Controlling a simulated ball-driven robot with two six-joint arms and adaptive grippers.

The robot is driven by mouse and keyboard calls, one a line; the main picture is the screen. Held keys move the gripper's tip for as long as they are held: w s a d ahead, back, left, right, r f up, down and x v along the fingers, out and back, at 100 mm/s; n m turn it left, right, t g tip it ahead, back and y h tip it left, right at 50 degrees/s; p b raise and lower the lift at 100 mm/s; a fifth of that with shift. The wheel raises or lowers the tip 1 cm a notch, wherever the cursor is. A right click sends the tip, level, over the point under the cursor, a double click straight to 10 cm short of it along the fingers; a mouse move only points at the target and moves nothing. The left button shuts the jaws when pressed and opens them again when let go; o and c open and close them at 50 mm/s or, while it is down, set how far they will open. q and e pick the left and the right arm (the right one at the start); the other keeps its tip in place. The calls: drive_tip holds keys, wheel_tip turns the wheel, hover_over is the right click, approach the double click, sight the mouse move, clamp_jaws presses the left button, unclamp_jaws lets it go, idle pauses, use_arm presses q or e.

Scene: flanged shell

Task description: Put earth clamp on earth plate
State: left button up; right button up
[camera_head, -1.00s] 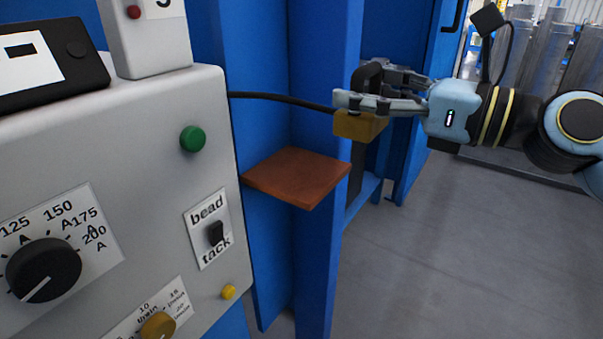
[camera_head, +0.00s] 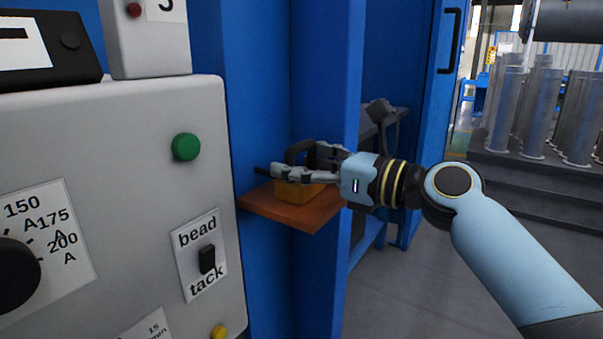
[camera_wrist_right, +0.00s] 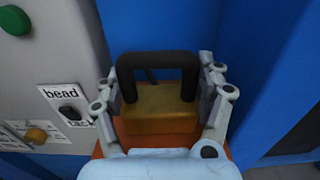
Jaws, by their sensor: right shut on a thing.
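The earth clamp is a yellow-brown block (camera_head: 298,192) with a black arched handle and a short black cable stub at its left. The earth plate is a copper-brown square shelf (camera_head: 290,213) fixed to the blue column. My right gripper (camera_head: 290,174) is shut on the clamp, with its fingers on both sides of the handle. The clamp is over the plate and appears to be resting on it or just above; I cannot tell which. In the right wrist view the clamp (camera_wrist_right: 160,108) sits between the fingers, with the plate (camera_wrist_right: 140,138) below. My left gripper is not in view.
A grey control cabinet (camera_head: 120,180) with a green button (camera_head: 186,147) and a bead/tack switch (camera_head: 206,259) stands close left of the plate. Blue column walls (camera_head: 260,90) rise behind the plate. Metal cylinders (camera_head: 540,110) stand at the back right. Open floor lies at lower right.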

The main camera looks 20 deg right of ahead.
drive_tip(key=shift+r, duration=0.15)
drive_tip(key=o, duration=1.7)
drive_tip(key=shift+f, duration=0.2)
drive_tip(key=shift+o, duration=0.2)
drive_tip(key=shift+r, duration=0.1)
drive_tip(key=v, duration=1.2)
drive_tip(key=shift+r+p, duration=0.1)
drive_tip(key=shift+p, duration=0.2)
